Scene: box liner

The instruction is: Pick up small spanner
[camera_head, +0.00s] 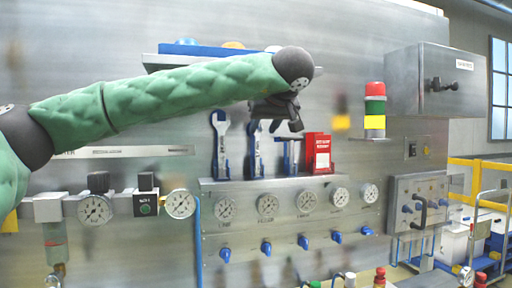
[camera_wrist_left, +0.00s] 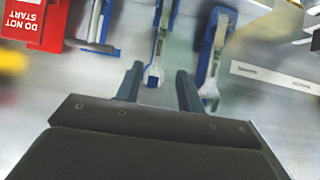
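Two silver spanners hang upright in blue holders on the panel. The larger-looking spanner (camera_head: 221,128) is on the left in the head view and on the right in the left wrist view (camera_wrist_left: 209,88). The smaller-looking spanner (camera_head: 254,128) is beside it, partly hidden by my gripper. In the left wrist view, the smaller spanner's head (camera_wrist_left: 154,74) appears between my fingertips. My left gripper (camera_head: 284,118) is open and empty, and its fingers (camera_wrist_left: 158,76) also show in the left wrist view. Contact with the spanner cannot be seen. My right gripper is not in view.
Another tool (camera_head: 290,155) in a blue holder and a red "do not start" box (camera_head: 318,152) stand right of the spanners. A shelf (camera_head: 165,62) is above, partly behind my arm. Gauges (camera_head: 268,205) and blue valves line the panel below. A signal light (camera_head: 375,108) stands at right.

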